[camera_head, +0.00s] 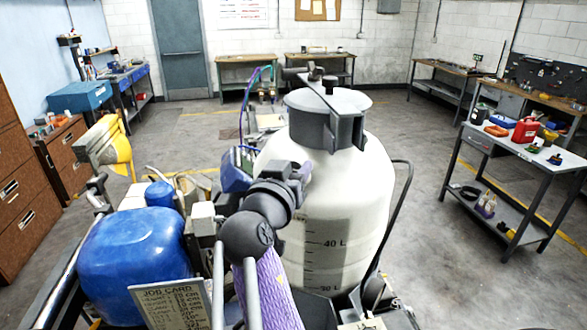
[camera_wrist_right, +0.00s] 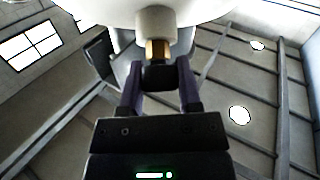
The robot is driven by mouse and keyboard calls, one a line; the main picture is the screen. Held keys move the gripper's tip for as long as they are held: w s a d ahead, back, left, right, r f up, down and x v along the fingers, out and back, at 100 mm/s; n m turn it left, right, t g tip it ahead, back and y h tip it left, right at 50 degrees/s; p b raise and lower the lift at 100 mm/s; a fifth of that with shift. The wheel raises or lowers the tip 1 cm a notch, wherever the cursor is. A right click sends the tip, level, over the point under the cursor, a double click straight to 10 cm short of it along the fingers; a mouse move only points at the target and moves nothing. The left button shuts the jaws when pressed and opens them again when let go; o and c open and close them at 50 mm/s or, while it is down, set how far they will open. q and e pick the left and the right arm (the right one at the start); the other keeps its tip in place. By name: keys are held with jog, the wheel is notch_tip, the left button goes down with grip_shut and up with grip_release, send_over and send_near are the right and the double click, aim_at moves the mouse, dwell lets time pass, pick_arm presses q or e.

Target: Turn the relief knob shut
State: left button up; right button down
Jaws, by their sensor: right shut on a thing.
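The white tank (camera_head: 335,215) with litre marks and a grey lid (camera_head: 328,100) stands in the middle of the head view. My right gripper (camera_head: 300,172) is at the tank's upper left side. In the right wrist view my right gripper (camera_wrist_right: 160,85) is shut on the dark relief knob (camera_wrist_right: 159,76), one finger on each side. A brass stem (camera_wrist_right: 157,50) joins the knob to a pale round fitting (camera_wrist_right: 155,22) under the white tank body. In the head view the knob is hidden by the gripper and wrist. My left gripper is not in view.
A blue rounded tank (camera_head: 135,262) and a job card (camera_head: 170,305) sit at the left of the machine. A black hose or handle (camera_head: 402,210) curves along the tank's right side. A bench (camera_head: 520,150) with tools stands right; open floor lies between.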

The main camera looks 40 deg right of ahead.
jog(key=shift+r+n+t+y+p, duration=0.2)
jog(key=shift+n+t+y+p, duration=0.15)
jog(key=shift+n+p, duration=0.5)
jog(key=n+t+y+p, duration=0.2)
jog(key=n+p, duration=0.2)
jog(key=shift+r+t, duration=0.1)
jog(key=shift+t, duration=0.15)
jog(key=n+y+p, duration=0.1)
jog(key=n+y, duration=0.1)
jog(key=shift+n, duration=0.35)
jog(key=shift+f+n+t+y+p, duration=0.2)
jog(key=shift+n+t+y+p, duration=0.3)
jog(key=shift+n+y, duration=0.55)
jog(key=n+y, duration=0.2)
jog(key=n, duration=0.2)
jog(key=shift+n, duration=0.25)
jog(key=n+g+y, duration=0.1)
jog(key=n+y, duration=0.1)
jog(key=n, duration=0.1)
jog(key=n+g+y, duration=0.1)
jog(key=n+y, duration=0.1)
jog(key=n, duration=0.1)
jog(key=shift+f, duration=0.15)
